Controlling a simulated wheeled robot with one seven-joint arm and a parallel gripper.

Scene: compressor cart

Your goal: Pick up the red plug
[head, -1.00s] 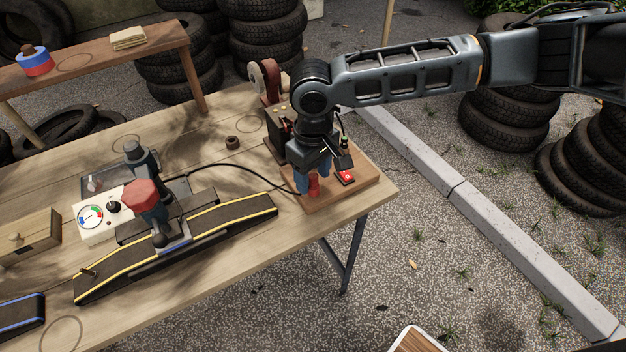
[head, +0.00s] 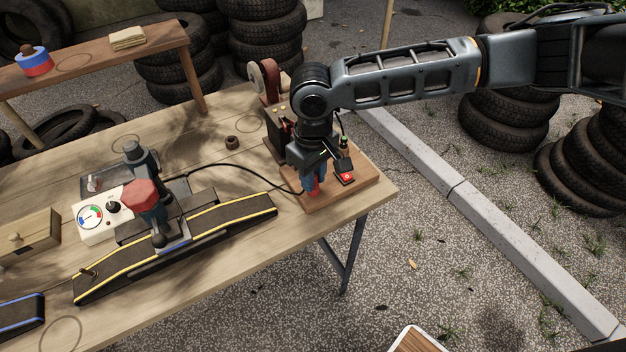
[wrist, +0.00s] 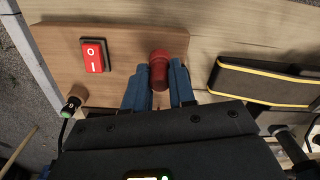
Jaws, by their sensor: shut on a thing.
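The red plug (wrist: 159,70) is between the blue fingers of my gripper (wrist: 160,85) in the wrist view, its round red end showing past the fingertips. In the head view my gripper (head: 313,187) points down over the wooden board (head: 364,189), shut on the red plug (head: 311,184), which is partly hidden by the fingers. I cannot tell whether the plug touches the board.
A red rocker switch (wrist: 93,56) is on the board beside the plug. A small black-and-green connector (wrist: 70,106) stands near the board's edge. A black ramp with yellow edges (head: 243,209) and a gauge box (head: 91,218) are to the left on the table.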

